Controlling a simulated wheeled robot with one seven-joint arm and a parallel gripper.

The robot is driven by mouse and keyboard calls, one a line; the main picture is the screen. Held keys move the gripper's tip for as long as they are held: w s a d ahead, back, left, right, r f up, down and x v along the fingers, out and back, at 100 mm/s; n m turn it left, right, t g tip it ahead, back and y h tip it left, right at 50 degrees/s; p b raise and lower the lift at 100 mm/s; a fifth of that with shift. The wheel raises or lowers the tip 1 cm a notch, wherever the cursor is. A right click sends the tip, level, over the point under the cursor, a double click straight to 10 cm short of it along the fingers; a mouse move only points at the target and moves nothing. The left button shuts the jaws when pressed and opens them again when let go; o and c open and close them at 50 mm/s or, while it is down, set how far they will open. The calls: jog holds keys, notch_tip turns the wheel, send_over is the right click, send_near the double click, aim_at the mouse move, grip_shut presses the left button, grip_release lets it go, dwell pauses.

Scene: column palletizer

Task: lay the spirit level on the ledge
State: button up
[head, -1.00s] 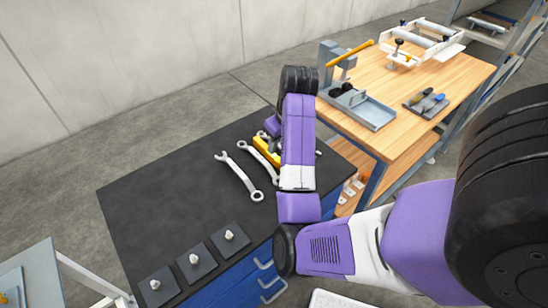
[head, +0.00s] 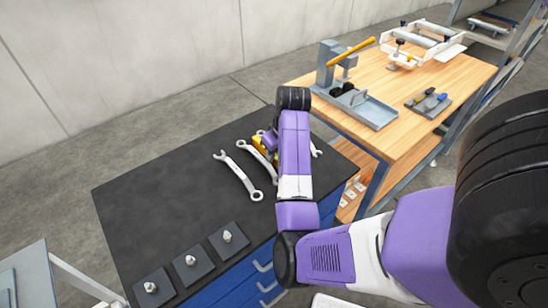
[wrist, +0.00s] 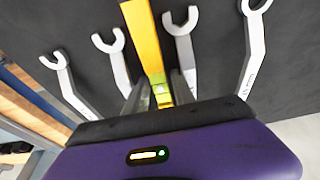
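The yellow spirit level (head: 258,145) lies on the dark bench top (head: 150,205) among wrenches, partly hidden by my arm in the head view. In the wrist view the spirit level (wrist: 143,38) runs away from my gripper, with a green vial near its close end. My gripper (wrist: 157,92) is low over it, with one grey finger on each side of the bar. The fingers look apart from it, though the palm hides part of them. I cannot pick out a ledge in either view.
Several wrenches (head: 238,175) lie close on both sides of the level. Square plates with pegs (head: 190,261) sit along the front of the dark top. A wooden workbench (head: 385,125) with a press (head: 335,70) stands to the right. The left of the dark top is clear.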

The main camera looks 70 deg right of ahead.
grip_shut()
jog(key=shift+r, duration=0.1)
